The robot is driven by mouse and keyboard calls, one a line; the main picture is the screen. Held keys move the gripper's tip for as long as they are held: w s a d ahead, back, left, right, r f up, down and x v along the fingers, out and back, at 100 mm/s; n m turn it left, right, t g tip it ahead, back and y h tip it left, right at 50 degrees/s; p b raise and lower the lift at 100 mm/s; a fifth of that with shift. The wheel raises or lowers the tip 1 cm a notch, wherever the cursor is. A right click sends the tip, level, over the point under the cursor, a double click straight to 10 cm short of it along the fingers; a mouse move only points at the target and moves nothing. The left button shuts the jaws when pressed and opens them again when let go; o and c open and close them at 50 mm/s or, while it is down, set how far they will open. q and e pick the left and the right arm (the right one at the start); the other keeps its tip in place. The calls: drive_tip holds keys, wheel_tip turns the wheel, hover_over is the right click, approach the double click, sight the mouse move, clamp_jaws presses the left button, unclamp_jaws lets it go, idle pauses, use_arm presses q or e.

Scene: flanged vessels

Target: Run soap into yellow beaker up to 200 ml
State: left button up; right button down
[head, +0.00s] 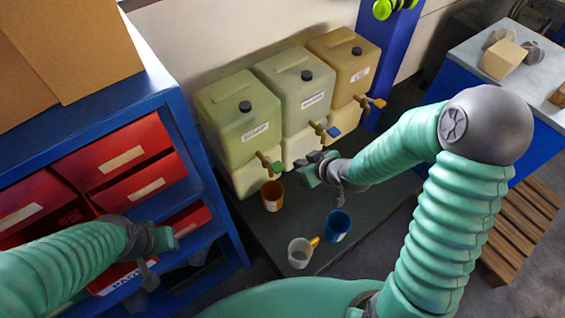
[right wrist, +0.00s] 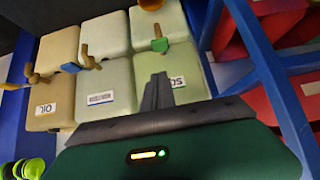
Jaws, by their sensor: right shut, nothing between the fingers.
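The soap canister (head: 235,115) is the left one of three pale canisters; its label, partly hidden, starts with "SO" in the right wrist view (right wrist: 178,82). Its tap has a green handle (head: 276,167), also visible in the right wrist view (right wrist: 159,44). The amber-yellow beaker (head: 272,196) stands upright below this tap; its contents cannot be made out. My right gripper (head: 310,172) is shut and empty, just right of the green handle; its closed fingers (right wrist: 157,92) point toward the canister. My left gripper (head: 165,240) is by the blue shelf; its fingers are unclear.
A blue beaker (head: 338,225) and a clear beaker with a yellow handle (head: 300,253) stand on the dark platform (head: 285,225). The middle canister (head: 297,85) has a blue tap handle, the right canister (head: 345,60) a yellow-brown one. A blue shelf (head: 205,185) with red bins is left.

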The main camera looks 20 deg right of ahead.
drive_tip(key=shift+w+f, duration=0.1)
hover_over(282, 167)
drive_tip(key=s+d, duration=0.1)
drive_tip(key=s, duration=0.2)
wheel_tip(282, 167, down, 7)
drive_tip(key=f, duration=0.3)
drive_tip(key=shift+w+a+f+p, duration=0.1)
drive_tip(key=shift+w+f+p, duration=0.05)
drive_tip(key=shift+w+p, duration=0.15)
drive_tip(key=shift+s+f, duration=0.1)
drive_tip(key=shift+f, duration=0.2)
